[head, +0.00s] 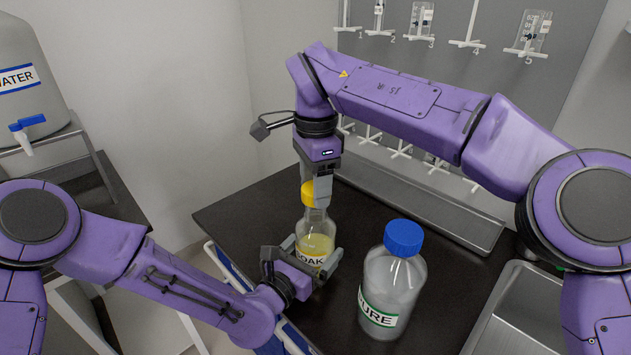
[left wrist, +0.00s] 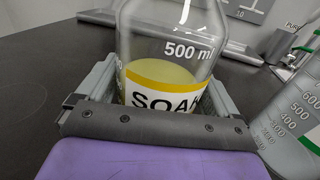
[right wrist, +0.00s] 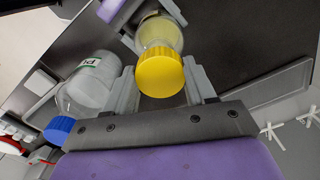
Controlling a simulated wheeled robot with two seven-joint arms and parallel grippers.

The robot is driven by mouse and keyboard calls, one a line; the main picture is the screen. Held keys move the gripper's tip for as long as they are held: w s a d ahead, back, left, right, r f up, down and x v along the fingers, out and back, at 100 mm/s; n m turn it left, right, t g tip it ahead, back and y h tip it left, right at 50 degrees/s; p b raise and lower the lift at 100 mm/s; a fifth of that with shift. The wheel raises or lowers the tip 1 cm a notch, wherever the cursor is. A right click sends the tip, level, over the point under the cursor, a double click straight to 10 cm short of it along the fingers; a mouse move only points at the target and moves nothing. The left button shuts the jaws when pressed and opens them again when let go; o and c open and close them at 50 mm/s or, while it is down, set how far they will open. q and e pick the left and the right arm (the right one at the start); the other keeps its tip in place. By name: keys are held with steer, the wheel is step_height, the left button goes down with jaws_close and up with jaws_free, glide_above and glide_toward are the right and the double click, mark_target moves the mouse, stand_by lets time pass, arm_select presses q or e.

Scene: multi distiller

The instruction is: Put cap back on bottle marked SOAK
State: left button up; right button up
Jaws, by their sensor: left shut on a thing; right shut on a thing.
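The SOAK bottle (head: 316,240) is clear glass with yellow liquid and a yellow-edged label. It stands upright on the dark table. My left gripper (head: 306,262) is shut around its lower body; the left wrist view shows the label of the SOAK bottle (left wrist: 160,95) between the fingers. The yellow cap (head: 308,192) is at the bottle's mouth, with my right gripper (head: 316,190) shut on it from above. In the right wrist view the cap (right wrist: 160,75) sits between the fingers, in line with the bottle. I cannot tell whether the cap touches the neck.
A larger bottle with a blue cap (head: 392,285) and a green-edged label stands close to the right of the SOAK bottle. A metal tray (head: 430,205) runs along the back wall under a peg rack. A sink (head: 520,310) is at the right. A water tank (head: 30,85) stands at the left.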

steer(key=shift+f, duration=0.1)
stand_by(0.4)
steer(key=shift+f, duration=0.8)
steer(key=shift+f, duration=0.55)
